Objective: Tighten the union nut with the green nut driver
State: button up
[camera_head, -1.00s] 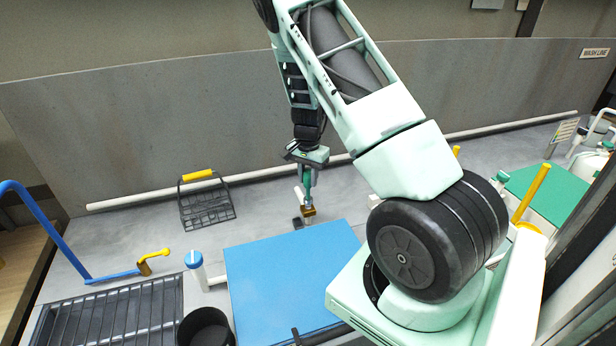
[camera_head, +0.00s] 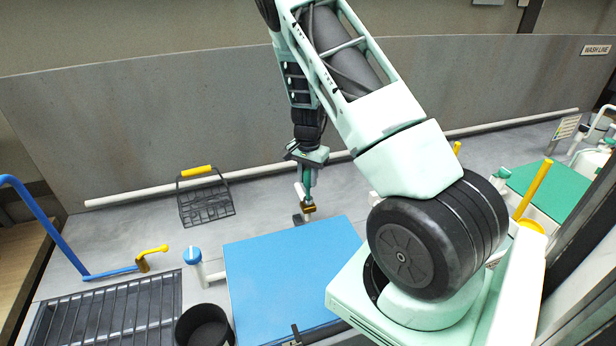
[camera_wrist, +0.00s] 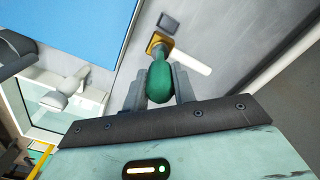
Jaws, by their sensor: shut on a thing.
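The green nut driver (camera_wrist: 160,80) is held upright between the fingers of my gripper (camera_wrist: 158,88), which is shut on its handle. In the head view my gripper (camera_head: 307,168) points down with the driver below it. The brass union nut (camera_head: 309,208) sits at the driver's lower end, just behind the blue board. The nut also shows in the wrist view (camera_wrist: 153,41). The driver's tip is at or on the nut; I cannot tell how fully it is seated. A white lever or pipe piece is beside the nut, with a dark block nearby.
The blue board (camera_head: 285,265) lies in front of the nut. A black wire basket (camera_head: 207,203) with a yellow handle stands to the left. A black cup (camera_head: 204,328), a blue-capped pipe (camera_head: 193,257) and a dark drain rack (camera_head: 105,318) are at lower left. Grey counter is clear behind.

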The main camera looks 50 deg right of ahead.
jog(key=shift+m, duration=0.4)
jog(key=shift+r+p, duration=1.7)
jog(key=shift+r, duration=0.6)
